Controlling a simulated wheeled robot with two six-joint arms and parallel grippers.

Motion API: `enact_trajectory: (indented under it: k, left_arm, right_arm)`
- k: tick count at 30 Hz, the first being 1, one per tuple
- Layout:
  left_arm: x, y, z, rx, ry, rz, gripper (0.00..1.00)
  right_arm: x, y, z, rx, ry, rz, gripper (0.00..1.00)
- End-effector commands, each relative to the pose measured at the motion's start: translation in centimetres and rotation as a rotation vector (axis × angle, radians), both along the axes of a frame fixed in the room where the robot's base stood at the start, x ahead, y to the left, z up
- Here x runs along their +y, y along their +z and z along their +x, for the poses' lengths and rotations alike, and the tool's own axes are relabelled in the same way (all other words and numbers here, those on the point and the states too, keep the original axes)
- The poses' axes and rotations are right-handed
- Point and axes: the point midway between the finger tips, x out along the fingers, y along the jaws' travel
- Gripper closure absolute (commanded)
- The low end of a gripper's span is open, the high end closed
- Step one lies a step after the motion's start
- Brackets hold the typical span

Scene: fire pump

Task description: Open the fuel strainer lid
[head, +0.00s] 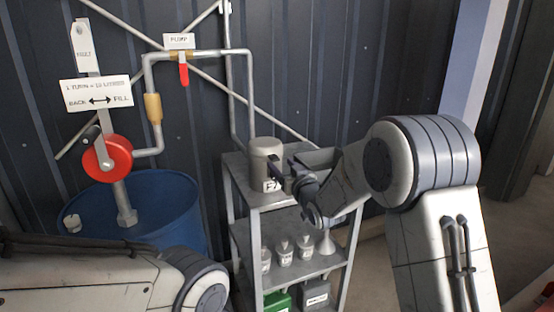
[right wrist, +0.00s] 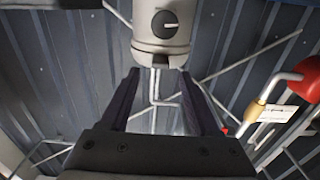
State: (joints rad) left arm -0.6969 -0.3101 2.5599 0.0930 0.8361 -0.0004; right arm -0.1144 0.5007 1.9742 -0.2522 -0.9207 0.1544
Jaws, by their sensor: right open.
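The fuel strainer appears to be a grey cylinder (head: 265,155) on the top shelf of the metal rack, its label partly hidden by my right gripper. My right gripper (head: 282,174) is at its right side. In the right wrist view the strainer (right wrist: 158,40) is at the top centre, with a dark round knob (right wrist: 165,24) and a banded end. My right gripper (right wrist: 160,76) is open there, its two dark fingers apart with nothing held between them. I cannot tell whether the fingertips touch the cylinder. The lid looks closed. My left arm shows at lower left; its gripper is out of view.
The rack (head: 240,202) has cups and a funnel (head: 327,243) on its middle shelf, a green box (head: 277,302) below. A blue drum (head: 160,205) with a red wheel (head: 107,158) and piping stands left. A corrugated wall is behind.

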Motion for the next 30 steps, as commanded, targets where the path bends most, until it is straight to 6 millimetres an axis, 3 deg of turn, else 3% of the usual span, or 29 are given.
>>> enact_trajectory:
  k: [3,9,20,21,25,26,30]
  left_arm:
    - [0.0,0.5,0.0,0.0,0.0,0.0,0.0]
    - [0.0,0.8,0.0,0.0,0.0,0.0,0.0]
    - [0.0,0.8,0.0,0.0,0.0,0.0,0.0]
    - [0.0,0.8,0.0,0.0,0.0,0.0,0.0]
    - [0.0,0.8,0.0,0.0,0.0,0.0,0.0]
    - [0.0,0.8,0.0,0.0,0.0,0.0,0.0]
    - [0.0,0.8,0.0,0.0,0.0,0.0,0.0]
  right_arm:
    - [0.7,0.1,2.0,0.001,0.0,0.001,0.38]
    - [1.4,0.0,4.1,0.0,0.001,0.001,0.38]
    - [1.6,0.0,4.6,0.001,0.0,0.001,0.38]
    - [1.5,0.0,4.6,0.001,0.0,0.001,0.45]
    - [1.5,0.0,4.6,0.001,0.0,0.001,0.95]
    - [1.5,0.0,4.6,0.001,-0.001,0.001,1.0]
    - [1.5,0.0,4.6,0.001,-0.001,0.0,1.0]
